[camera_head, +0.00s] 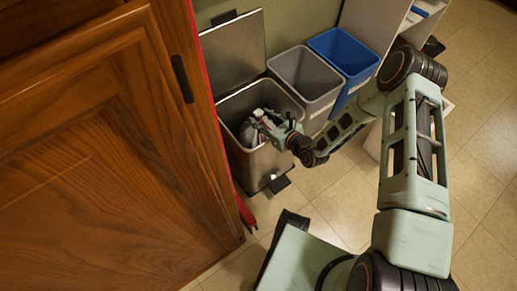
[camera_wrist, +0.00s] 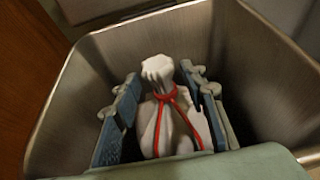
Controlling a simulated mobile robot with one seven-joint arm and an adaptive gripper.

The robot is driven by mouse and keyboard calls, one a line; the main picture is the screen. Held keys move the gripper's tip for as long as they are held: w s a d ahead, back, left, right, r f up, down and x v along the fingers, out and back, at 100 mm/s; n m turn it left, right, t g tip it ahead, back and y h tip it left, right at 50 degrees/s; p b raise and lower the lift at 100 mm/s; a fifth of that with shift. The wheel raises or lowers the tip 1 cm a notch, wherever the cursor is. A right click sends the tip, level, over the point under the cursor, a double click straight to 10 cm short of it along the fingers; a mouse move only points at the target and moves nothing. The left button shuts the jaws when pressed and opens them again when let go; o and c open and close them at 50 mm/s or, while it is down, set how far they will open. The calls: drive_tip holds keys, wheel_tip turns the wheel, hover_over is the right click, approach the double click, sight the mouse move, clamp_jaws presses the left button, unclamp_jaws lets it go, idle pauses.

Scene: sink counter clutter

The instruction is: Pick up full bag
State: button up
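The full bag is a white bag (camera_wrist: 160,125) tied with a red drawstring, its gathered top upright. It sits inside the open metal trash can (camera_wrist: 72,140). In the head view, a small pale part of the bag (camera_head: 247,133) shows inside the can (camera_head: 254,168), mostly hidden by my gripper (camera_head: 264,121). In the wrist view, my gripper (camera_wrist: 161,82) is open, with one finger on each side of the bag. There is a gap between the fingers and the tied neck. I cannot tell whether the fingers touch the lower bag, whose base is hidden.
The can's lid (camera_head: 233,48) stands open at the back. A grey bin (camera_head: 308,82) and a blue bin (camera_head: 346,50) stand to its right. A wooden cabinet door (camera_head: 100,160) is close on the left. Tiled floor (camera_head: 330,185) is clear in front.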

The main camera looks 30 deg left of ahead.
clamp_jaws()
drive_tip(key=shift+w+a+r, duration=0.1)
drive_tip(key=shift+r, duration=0.05)
